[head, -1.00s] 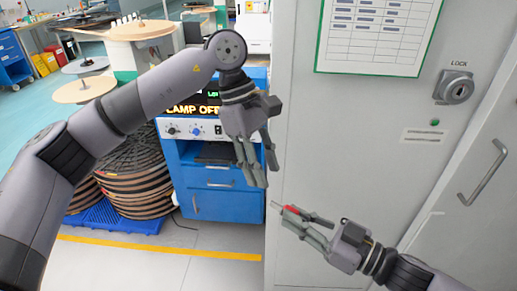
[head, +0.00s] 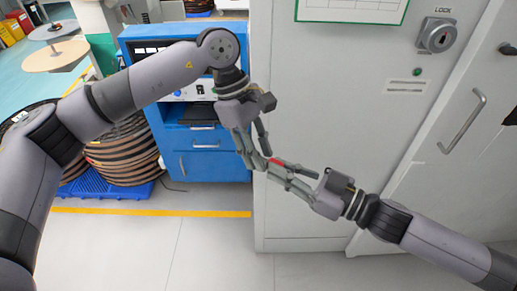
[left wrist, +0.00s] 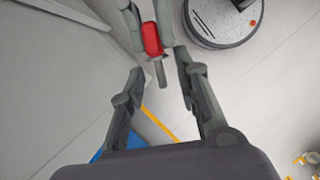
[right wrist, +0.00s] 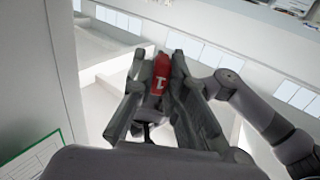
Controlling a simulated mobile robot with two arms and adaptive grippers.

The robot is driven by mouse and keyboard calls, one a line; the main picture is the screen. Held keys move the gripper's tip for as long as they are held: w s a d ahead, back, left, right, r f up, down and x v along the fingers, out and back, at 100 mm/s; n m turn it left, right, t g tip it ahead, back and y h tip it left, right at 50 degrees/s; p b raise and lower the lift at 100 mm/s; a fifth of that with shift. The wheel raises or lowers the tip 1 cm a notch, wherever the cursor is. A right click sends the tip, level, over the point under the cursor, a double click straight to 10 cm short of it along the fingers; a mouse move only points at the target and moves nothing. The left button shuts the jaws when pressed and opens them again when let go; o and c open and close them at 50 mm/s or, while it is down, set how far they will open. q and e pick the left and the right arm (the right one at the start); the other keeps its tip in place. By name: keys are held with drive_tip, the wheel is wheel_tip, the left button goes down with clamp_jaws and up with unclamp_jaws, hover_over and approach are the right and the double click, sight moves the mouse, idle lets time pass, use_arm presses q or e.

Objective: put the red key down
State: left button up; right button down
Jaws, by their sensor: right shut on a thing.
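The red key (head: 277,161) is in my right gripper (head: 271,169), in front of the grey cabinet. In the right wrist view its red grip (right wrist: 160,76) sits between the two fingers. In the left wrist view the red grip (left wrist: 152,40) shows with its metal shaft pointing toward my left gripper (left wrist: 161,84). My left gripper's fingers are apart, one on each side of the shaft's line, and do not visibly touch it. In the head view the left fingertips (head: 257,160) hang right beside the key and partly overlap the right fingertips.
The grey cabinet (head: 330,110) fills the right side, with a round lock (head: 437,35) and a door handle (head: 463,120). A blue machine cabinet (head: 215,165) stands behind my left arm. Cable reels (head: 125,155) stand on a blue pallet (head: 110,190). The floor in front is clear.

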use_arm(q)
clamp_jaws()
drive_tip(key=shift+w, duration=0.1)
use_arm(e)
drive_tip(key=c, duration=1.5)
unclamp_jaws()
drive_tip(key=shift+c, duration=0.2)
